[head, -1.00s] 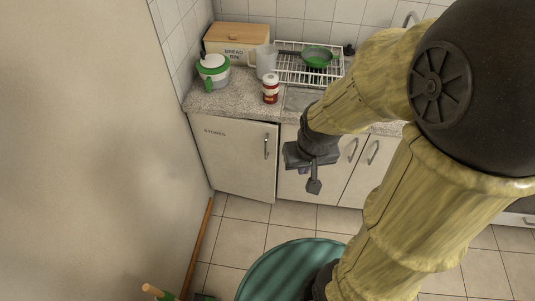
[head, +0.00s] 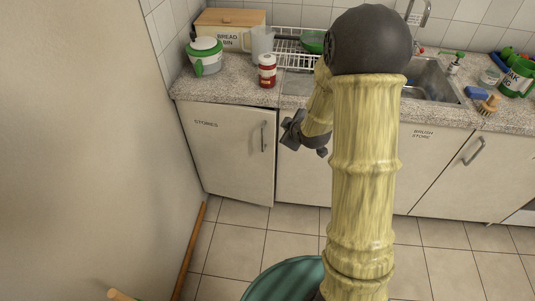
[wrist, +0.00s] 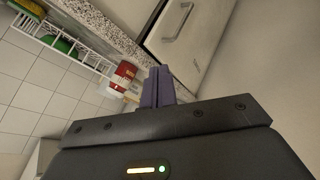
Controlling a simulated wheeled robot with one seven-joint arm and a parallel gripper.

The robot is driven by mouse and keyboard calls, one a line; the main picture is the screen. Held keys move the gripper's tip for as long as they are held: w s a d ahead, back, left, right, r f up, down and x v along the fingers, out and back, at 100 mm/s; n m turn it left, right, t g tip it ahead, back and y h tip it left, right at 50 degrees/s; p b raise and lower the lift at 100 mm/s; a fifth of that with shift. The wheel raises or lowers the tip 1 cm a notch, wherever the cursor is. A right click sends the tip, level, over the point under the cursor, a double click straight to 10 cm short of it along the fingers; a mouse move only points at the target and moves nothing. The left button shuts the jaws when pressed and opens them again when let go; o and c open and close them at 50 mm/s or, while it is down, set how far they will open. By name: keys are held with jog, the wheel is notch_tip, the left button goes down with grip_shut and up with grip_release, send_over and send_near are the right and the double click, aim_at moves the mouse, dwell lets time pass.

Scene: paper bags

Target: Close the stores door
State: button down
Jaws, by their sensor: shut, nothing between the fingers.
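The stores door (head: 228,155) is a pale cupboard door under the counter's left end, marked "STORES". It looks slightly ajar, its right edge standing a little proud of the neighbouring front. Its upright metal handle (head: 263,136) is near that edge. In the wrist view the door (wrist: 205,35) and its handle (wrist: 178,20) show at the upper right. My gripper (head: 290,132) is just right of the door's handle edge, below the counter, partly hidden by my arm. In the wrist view its purple fingers (wrist: 159,88) are together and empty. I cannot tell whether it touches the door.
The counter (head: 225,88) holds a green-and-white pot (head: 205,58), a red-and-white canister (head: 267,71), a jug (head: 262,42), a bread bin (head: 229,28) and a dish rack. A teal round container (head: 285,281) stands on the floor. The tiled floor before the door is clear.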

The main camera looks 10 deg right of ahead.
jog(key=w+f+n+t+y+b, duration=0.1)
jog(key=w+f+n+t+b, duration=0.2)
jog(key=f, duration=0.4)
jog(key=w+f+n+y+b, duration=0.1)
jog(key=w+f+n+b, duration=0.25)
jog(key=f+b, duration=0.3)
jog(key=n+t+y+b, duration=0.4)
jog(key=n+b, duration=0.1)
jog(key=b, duration=0.2)
send_near(267, 142)
jog(key=s+r, duration=0.3)
jog(key=shift+s+a+r, duration=0.1)
jog(key=shift+a+r, duration=0.2)
jog(key=shift+r, duration=0.05)
jog(key=x, duration=1)
jog(key=shift+f+b, duration=0.15)
jog(key=shift+b, duration=0.15)
